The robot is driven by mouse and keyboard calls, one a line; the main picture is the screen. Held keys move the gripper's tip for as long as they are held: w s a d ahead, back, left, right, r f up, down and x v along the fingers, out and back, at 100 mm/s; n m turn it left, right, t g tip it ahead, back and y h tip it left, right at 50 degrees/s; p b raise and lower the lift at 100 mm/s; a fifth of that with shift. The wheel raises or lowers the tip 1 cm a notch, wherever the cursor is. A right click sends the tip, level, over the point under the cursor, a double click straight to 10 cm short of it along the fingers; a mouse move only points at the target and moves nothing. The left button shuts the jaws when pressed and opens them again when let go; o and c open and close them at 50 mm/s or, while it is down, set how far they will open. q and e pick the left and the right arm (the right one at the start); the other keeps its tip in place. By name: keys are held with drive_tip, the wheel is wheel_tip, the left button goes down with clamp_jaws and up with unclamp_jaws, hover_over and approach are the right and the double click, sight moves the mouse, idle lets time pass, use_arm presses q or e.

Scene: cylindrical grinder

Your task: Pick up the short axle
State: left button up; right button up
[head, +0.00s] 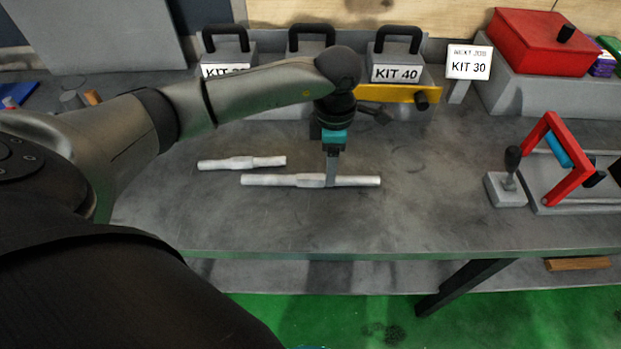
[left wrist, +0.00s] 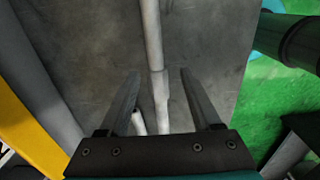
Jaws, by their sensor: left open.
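The short axle (head: 240,163) is a pale stepped rod lying flat on the grey bench. A longer pale axle (head: 275,180) lies in front of it and to its right, roughly parallel. My left gripper (head: 331,182) points down at the right part of the longer axle, to the right of the short axle. In the left wrist view the open fingers (left wrist: 157,75) are on either side of the longer axle (left wrist: 152,35), with nothing gripped; their exact height is unclear. An end of the short axle (left wrist: 137,123) shows near the left finger, partly hidden. My right gripper is not seen.
Grey kit boxes with black handles, one labelled KIT 40 (head: 397,73), stand at the back beside a yellow bar (head: 390,93). A red-handled fixture (head: 566,170) and a small lever block (head: 506,190) stand at the right. The bench (head: 430,190) is clear between.

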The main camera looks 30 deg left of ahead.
sight(311, 181)
use_arm(q)
drive_tip(key=f, duration=0.5)
drive_tip(key=shift+w+b, duration=0.4)
drive_tip(key=shift+d, duration=0.1)
drive_tip(key=shift+c, duration=0.2)
clamp_jaws()
idle(0.6)
drive_tip(key=shift+w+r, duration=0.1)
